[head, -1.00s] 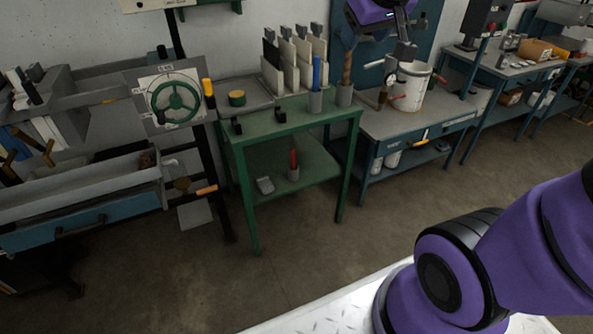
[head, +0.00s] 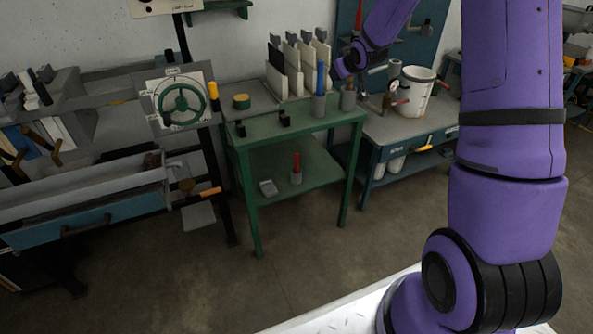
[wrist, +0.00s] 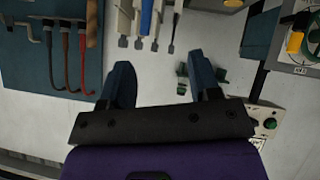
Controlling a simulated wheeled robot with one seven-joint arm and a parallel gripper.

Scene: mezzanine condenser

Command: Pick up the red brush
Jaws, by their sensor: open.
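A red brush (head: 297,163) stands upright in a small grey cup (head: 296,178) on the lower shelf of the green table (head: 290,130). Its bristles are too small to make out. My gripper is high above the right side of the table top in the head view, partly hidden by my wrist. In the wrist view my gripper (wrist: 160,82) has its two blue fingers wide apart with nothing between them. That view is upside down and faces the wall. I cannot make out the red brush there.
A blue-handled brush (head: 320,78) and a wooden-handled tool (head: 348,84) stand in cups on the table top. Upright white panels (head: 298,68) stand behind. A grey device (head: 267,188) lies on the lower shelf. The handwheel stand (head: 181,104) is left; a workbench (head: 415,130) is right.

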